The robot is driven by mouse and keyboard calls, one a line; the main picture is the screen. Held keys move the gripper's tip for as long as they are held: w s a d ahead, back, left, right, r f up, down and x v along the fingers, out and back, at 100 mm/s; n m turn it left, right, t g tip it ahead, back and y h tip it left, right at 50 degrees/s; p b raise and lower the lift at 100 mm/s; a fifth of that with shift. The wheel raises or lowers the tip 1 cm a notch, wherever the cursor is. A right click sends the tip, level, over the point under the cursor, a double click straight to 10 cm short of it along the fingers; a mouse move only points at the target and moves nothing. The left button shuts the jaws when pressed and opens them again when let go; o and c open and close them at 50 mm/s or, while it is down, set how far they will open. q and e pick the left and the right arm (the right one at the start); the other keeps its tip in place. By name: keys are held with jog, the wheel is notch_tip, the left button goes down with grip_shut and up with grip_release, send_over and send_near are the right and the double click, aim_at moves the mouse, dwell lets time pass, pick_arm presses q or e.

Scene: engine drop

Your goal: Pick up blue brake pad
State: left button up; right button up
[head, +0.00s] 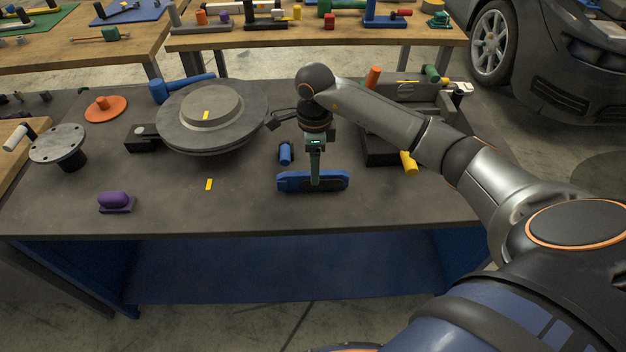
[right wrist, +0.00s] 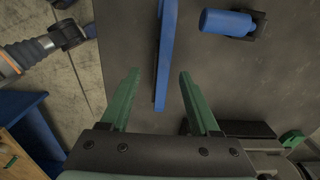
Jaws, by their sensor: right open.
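The blue brake pad (head: 290,182) is a long, flat piece near the front edge of the dark workbench (head: 250,212). My right gripper (head: 316,183) points down over its middle. In the right wrist view the right gripper (right wrist: 160,78) is open. The brake pad (right wrist: 165,45) shows as a narrow blue strip between its two green fingers, with a visible gap on each side. In the head view the near finger hides part of the pad. I cannot tell how far down the fingers reach. My left gripper does not show clearly.
A small blue cylinder (head: 286,153) lies just behind the pad. A large grey disc (head: 240,122) is at back left, and a purple part (head: 116,201) is at front left. A black block and yellow cylinder (head: 409,163) are at right. The bench left of the pad is mostly clear.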

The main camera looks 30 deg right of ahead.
jog(key=shift+w+f, duration=0.2)
jog(key=shift+f, duration=1.7)
grip_shut()
